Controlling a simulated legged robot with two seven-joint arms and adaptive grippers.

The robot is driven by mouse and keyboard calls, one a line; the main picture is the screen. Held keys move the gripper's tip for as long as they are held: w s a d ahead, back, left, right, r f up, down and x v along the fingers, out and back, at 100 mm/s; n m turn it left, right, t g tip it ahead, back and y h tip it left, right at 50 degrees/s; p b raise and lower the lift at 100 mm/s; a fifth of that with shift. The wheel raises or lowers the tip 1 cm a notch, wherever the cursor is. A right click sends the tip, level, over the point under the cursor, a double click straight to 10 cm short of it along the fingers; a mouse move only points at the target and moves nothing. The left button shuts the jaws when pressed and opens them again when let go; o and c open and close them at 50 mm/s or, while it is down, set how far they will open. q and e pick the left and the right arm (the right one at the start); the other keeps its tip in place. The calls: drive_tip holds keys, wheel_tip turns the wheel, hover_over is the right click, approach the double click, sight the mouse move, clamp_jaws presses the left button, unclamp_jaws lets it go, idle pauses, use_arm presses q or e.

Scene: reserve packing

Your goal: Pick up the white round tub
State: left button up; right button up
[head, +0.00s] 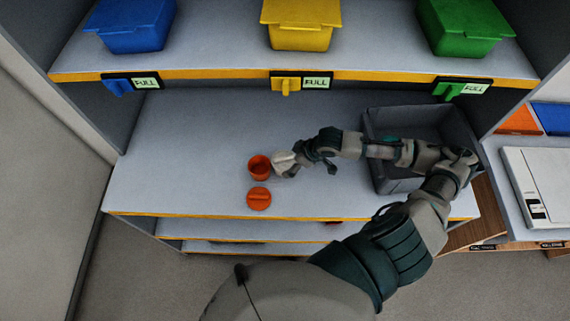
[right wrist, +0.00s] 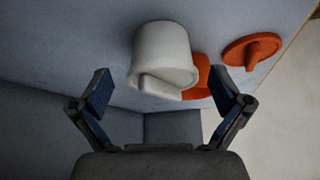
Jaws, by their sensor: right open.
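The white round tub (head: 283,161) stands on the middle shelf, close beside an orange tub (head: 260,169). In the right wrist view the white tub (right wrist: 162,50) is large and lies ahead, between the lines of the two fingers. My right gripper (head: 314,160) is open, just right of the white tub in the head view. Its fingers (right wrist: 161,92) are spread wide on either side, with a gap to the tub, and nothing is held. The fingers partly hide the tub's right side in the head view. My left gripper is not in view.
An orange lid (head: 258,199) lies in front of the orange tub. A dark grey crate (head: 433,117) stands at right under my right arm. The upper shelf holds blue (head: 134,27), yellow (head: 300,25) and green (head: 466,28) bins. The shelf's left part is clear.

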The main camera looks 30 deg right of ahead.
sight(288, 162)
drive_tip(key=shift+w+a+f, duration=0.1)
drive_tip(key=shift+w+f, duration=0.1)
drive_tip(key=shift+f, duration=0.05)
drive_tip(key=x, duration=0.4)
drive_tip(key=shift+w+a+r, duration=0.1)
drive_tip(key=shift+a+r, duration=0.1)
drive_tip(key=shift+a, duration=0.05)
drive_tip(key=shift+w+a+f, duration=0.15)
drive_tip(key=shift+a+f, duration=0.05)
drive_tip(key=shift+f, duration=0.15)
drive_tip(key=shift+d, duration=0.15)
drive_tip(key=c, duration=0.8)
drive_tip(key=shift+d, duration=0.15)
drive_tip(key=shift+c, duration=0.9)
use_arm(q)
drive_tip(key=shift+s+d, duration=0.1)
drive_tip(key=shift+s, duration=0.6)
